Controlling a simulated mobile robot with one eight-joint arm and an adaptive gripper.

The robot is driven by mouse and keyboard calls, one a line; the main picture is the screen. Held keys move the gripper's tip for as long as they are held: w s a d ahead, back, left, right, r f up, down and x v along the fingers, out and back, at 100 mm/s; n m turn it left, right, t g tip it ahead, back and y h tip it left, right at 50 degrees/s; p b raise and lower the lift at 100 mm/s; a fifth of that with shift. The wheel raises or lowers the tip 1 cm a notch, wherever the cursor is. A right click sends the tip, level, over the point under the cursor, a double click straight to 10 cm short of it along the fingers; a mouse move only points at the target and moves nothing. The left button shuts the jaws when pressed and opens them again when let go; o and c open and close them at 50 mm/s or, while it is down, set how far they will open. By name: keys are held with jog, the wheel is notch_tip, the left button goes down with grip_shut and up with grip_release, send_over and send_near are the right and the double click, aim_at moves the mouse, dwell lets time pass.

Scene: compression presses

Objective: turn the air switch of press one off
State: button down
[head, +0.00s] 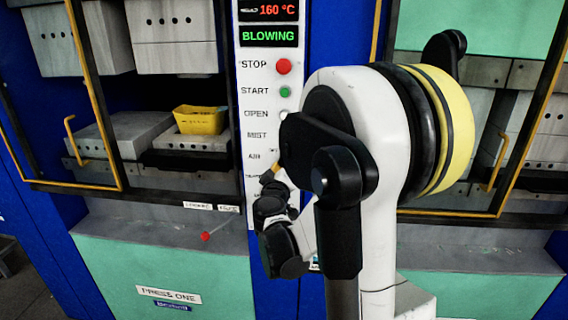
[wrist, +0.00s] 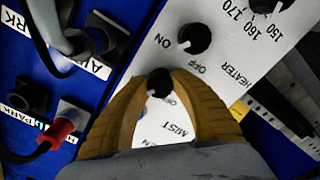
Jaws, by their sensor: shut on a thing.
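My gripper (head: 268,178) is at the white control panel (head: 266,90) of the press. Its two yellow fingers close around a black knob (wrist: 159,82) in the wrist view. The knob's white mark points down and left in that view. An OFF word shows just below it. The knob sits between the words MIST and HEATER; its own label is hidden by my fingers. In the head view, the AIR label (head: 254,156) is just above my fingertips, and the switches there are covered by my arm.
Another black knob (wrist: 194,36) with ON and OFF marks stands close above. Black connectors (wrist: 106,30) and a red plug (wrist: 60,130) are at the left of the wrist view. The head view shows a yellow bin (head: 199,120) inside the left press and a red STOP button (head: 284,66).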

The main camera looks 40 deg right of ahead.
jog(key=n+b, duration=0.1)
jog(key=n, duration=0.4)
jog(key=shift+n, duration=0.4)
jog(key=n+b, duration=0.1)
jog(key=n, duration=0.5)
dwell(0.5)
jog(key=c, duration=1.1)
grip_release()
jog(key=v, duration=1.2)
